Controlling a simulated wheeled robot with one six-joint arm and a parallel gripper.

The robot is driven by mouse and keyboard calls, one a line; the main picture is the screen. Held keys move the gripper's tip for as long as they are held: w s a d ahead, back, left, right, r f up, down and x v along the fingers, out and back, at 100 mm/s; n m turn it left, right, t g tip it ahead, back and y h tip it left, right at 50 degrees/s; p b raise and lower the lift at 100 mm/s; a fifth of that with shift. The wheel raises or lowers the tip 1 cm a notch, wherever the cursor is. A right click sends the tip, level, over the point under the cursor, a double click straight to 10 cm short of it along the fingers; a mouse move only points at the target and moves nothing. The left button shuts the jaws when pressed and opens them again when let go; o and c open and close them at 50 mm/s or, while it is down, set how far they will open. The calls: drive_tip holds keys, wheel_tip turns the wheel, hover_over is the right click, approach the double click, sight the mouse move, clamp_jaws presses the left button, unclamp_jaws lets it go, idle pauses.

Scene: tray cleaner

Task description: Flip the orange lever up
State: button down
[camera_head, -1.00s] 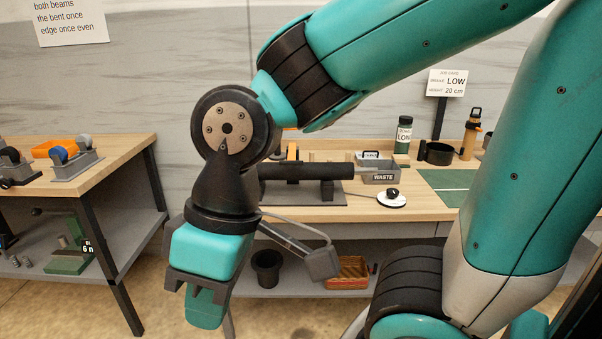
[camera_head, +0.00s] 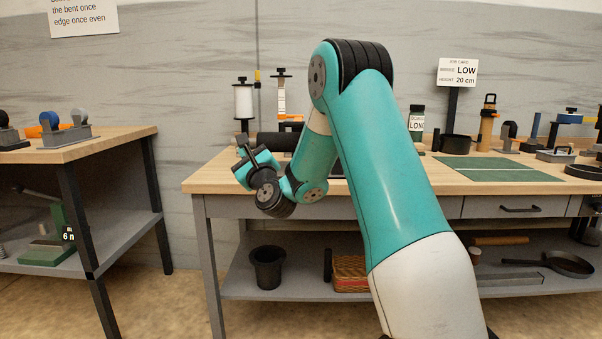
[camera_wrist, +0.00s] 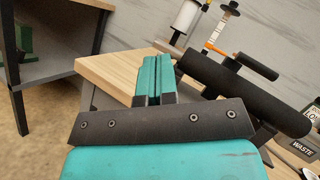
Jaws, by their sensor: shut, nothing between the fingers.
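An orange part (camera_wrist: 214,36), which looks like the lever, shows in the wrist view behind a thick black cylinder (camera_wrist: 245,92). My gripper (camera_head: 241,142) is near the bench's left end, in front of the cylinder. In the wrist view its teal fingers (camera_wrist: 155,72) are together and empty, apart from the orange part.
A grey waste bin (camera_wrist: 305,150) stands right of the cylinder. Another table (camera_head: 110,143) is at left, with a floor gap between.

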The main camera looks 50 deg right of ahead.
drive_tip(key=s+d+f+m+g+h+b, duration=0.1)
drive_tip(key=s+d+f+m+g+h, duration=0.1)
drive_tip(key=d+m+h, duration=0.4)
drive_tip(key=s+d+f+m+g+h+b, duration=0.2)
drive_tip(key=s+d+f+m+g+h, duration=0.1)
drive_tip(key=s+d+f+m+h, duration=0.1)
drive_tip(key=d+f+m+h, duration=0.1)
drive_tip(key=d+m+h, duration=0.1)
drive_tip(key=d+m, duration=0.1)
drive_tip(key=shift+s+f+m, duration=0.2)
drive_tip(key=shift+f+m, duration=0.1)
drive_tip(key=shift+m, duration=0.1)
drive_tip(key=s+a+r+p+x, duration=0.1)
drive_tip(key=r+p+x, duration=0.1)
drive_tip(key=p+x, duration=1)
drive_tip(key=p, duration=1)
drive_tip(key=shift+w+d+r, duration=0.2)
drive_tip(key=shift+r, duration=0.2)
